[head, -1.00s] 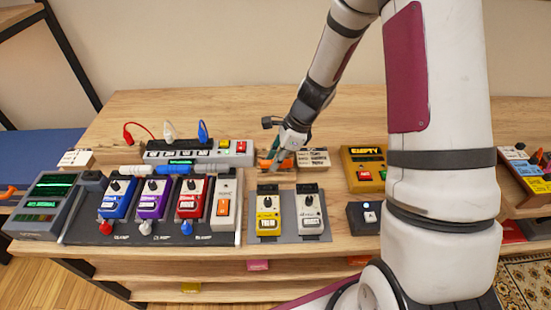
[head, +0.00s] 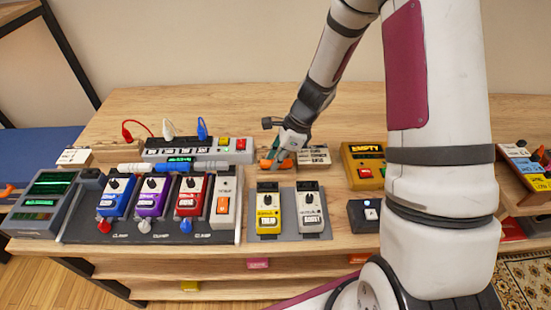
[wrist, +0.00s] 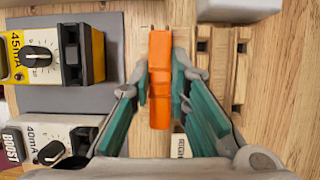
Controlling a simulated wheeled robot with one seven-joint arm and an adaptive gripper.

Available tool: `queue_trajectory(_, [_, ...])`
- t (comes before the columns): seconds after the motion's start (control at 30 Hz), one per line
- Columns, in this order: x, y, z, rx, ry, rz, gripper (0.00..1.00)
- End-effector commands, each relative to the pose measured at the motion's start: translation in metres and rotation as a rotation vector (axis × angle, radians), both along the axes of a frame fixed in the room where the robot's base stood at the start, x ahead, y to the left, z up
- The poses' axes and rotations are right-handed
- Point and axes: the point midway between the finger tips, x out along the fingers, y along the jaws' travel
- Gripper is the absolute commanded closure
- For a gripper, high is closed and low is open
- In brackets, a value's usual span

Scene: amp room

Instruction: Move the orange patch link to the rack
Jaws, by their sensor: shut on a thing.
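The orange patch link (wrist: 160,80) is a narrow orange bar between the teal-padded fingers of my gripper (wrist: 157,88) in the wrist view. The gripper is shut on it. In the head view the orange link (head: 268,164) shows low beside my gripper (head: 280,160), just left of a labelled wooden holder (head: 313,156). That slotted wooden holder (wrist: 240,65) lies close to the right of the link in the wrist view. I cannot tell whether the link touches the holder or the table, or whether this holder is the rack.
Yellow (head: 268,212) and white (head: 311,211) pedals stand on a grey mat in front of my gripper. A pedalboard (head: 75,232) with several pedals is at left, a grey switch unit (head: 195,150) behind it. A yellow box (head: 363,165) stands at right. The table behind is clear.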

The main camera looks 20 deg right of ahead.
Motion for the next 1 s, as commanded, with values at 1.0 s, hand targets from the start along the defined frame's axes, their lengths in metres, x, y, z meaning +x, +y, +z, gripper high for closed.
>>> queue_trajectory(1.0, [-0.0017, 0.0000, -0.0065, 0.000, 0.005, -0.001, 0.68])
